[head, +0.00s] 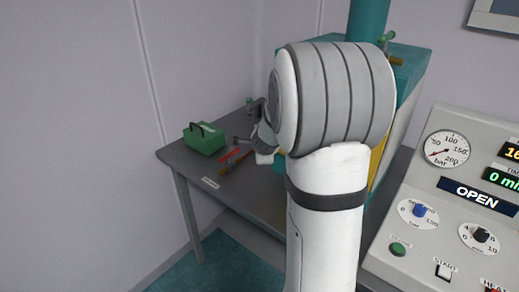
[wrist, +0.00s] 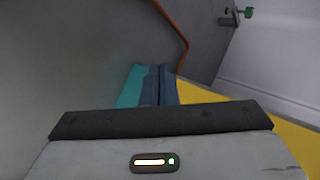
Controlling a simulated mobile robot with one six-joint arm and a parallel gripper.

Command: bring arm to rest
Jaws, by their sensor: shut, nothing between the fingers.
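My arm (head: 330,200) stands upright in the middle of the head view, its grey-banded joint at the top. A smaller part of my arm shows just left of that joint, over the dark table; my fingertips cannot be made out clearly there. In the wrist view my gripper (wrist: 159,72) shows as two dark fingers side by side beyond the grey housing. They are shut with nothing between them.
A dark table (head: 192,170) holds a green box (head: 204,138) and a red-handled tool (head: 229,157). A teal machine (head: 412,65) stands behind my arm. A control panel (head: 450,200) with a gauge and an "OPEN" display is close at right.

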